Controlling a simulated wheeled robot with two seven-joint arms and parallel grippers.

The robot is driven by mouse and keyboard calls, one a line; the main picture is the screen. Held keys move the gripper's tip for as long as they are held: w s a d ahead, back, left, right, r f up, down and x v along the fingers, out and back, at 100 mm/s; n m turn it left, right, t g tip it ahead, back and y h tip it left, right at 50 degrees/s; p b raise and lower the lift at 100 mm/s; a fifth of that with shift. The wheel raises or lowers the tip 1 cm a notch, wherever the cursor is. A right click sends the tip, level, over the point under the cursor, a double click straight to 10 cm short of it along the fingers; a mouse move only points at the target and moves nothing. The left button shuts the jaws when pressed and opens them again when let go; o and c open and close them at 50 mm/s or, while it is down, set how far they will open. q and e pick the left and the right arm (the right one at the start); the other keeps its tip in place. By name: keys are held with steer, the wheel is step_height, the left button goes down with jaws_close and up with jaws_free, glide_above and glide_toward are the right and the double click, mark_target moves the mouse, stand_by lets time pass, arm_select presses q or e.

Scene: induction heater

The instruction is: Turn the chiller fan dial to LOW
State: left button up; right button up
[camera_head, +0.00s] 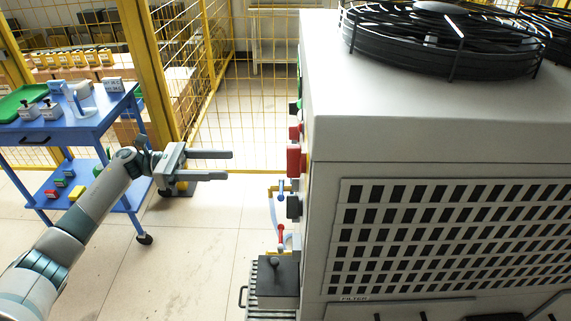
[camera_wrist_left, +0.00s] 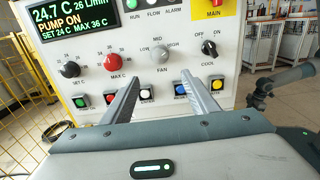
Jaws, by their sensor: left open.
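The chiller (camera_head: 400,110) is a large light-grey cabinet filling the right of the head view. Its control panel faces left there and shows only edge-on. In the left wrist view the fan dial (camera_wrist_left: 161,55) is a small grey knob at the panel's middle, with LOW at its left, MID above and HIGH at its right. Its pointer is too small to read surely. My left gripper (camera_head: 229,165) is open and empty, its fingers level and pointing at the panel, apart from it. In the wrist view the open fingers (camera_wrist_left: 163,90) lie below the fan dial.
A black set knob (camera_wrist_left: 69,69), a red max knob (camera_wrist_left: 113,62) and a black cool knob (camera_wrist_left: 209,48) flank the dial. Coloured buttons sit below. A blue cart (camera_head: 72,127) and yellow fence stand left.

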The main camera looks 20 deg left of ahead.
arm_select(q)
steer(key=p+x, duration=0.5)
steer(key=x, duration=1.2)
arm_select(e)
steer(key=shift+t+y, duration=0.3)
steer(key=shift+t, duration=0.5)
steer(key=shift+a+f, duration=0.25)
steer(key=shift+f, duration=0.6)
steer(key=shift+a+f, duration=0.2)
steer(key=shift+f, duration=0.7)
steer(key=shift+a+f, duration=0.25)
steer(key=shift+f, duration=0.6)
arm_select(q)
steer(key=shift+f, duration=0.1)
steer(key=c, duration=0.9)
